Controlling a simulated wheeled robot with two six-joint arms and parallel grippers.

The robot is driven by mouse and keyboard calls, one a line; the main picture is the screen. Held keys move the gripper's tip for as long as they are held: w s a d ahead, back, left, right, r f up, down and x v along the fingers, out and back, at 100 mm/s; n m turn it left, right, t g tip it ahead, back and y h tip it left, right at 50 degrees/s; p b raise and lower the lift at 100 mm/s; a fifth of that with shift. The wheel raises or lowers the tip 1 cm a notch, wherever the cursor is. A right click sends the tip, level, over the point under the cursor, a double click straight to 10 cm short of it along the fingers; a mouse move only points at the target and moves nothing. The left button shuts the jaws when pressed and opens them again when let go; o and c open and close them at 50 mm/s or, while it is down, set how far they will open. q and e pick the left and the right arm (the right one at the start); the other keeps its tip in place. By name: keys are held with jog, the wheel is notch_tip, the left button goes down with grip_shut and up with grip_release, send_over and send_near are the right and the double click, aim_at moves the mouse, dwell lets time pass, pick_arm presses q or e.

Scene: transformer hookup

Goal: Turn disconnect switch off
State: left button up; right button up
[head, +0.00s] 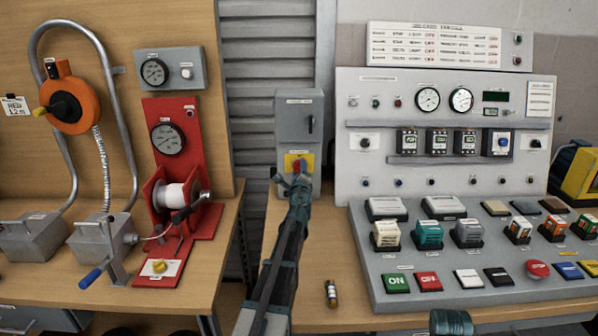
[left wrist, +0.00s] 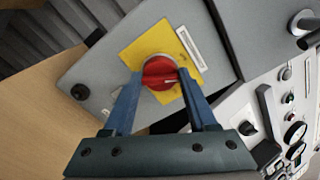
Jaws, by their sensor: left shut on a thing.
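The disconnect switch is a grey box (head: 300,112) standing at the left end of the right-hand bench in the head view. It has a yellow plate (head: 291,160) with a red rotary knob (head: 299,166) on its lower front. In the left wrist view the red knob (left wrist: 159,72) sits on the yellow plate (left wrist: 135,45), with a blue finger on either side. My left gripper (head: 299,181) reaches the knob from below and is shut on it. It also shows in the left wrist view (left wrist: 160,92).
A grey control panel (head: 352,180) with gauges and buttons stands close to the right of the box. A red stand (head: 150,120) with a gauge and reel is on the left bench.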

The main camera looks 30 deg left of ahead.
pick_arm(q)
jog(key=n, duration=0.5)
jog(key=shift+n, duration=0.6)
jog(key=o, duration=1.4)
jog(key=shift+c, duration=0.2)
jog(key=shift+s, duration=0.1)
jog(key=v, duration=1.3)
jog(key=shift+s, duration=0.3)
jog(key=shift+d, duration=0.1)
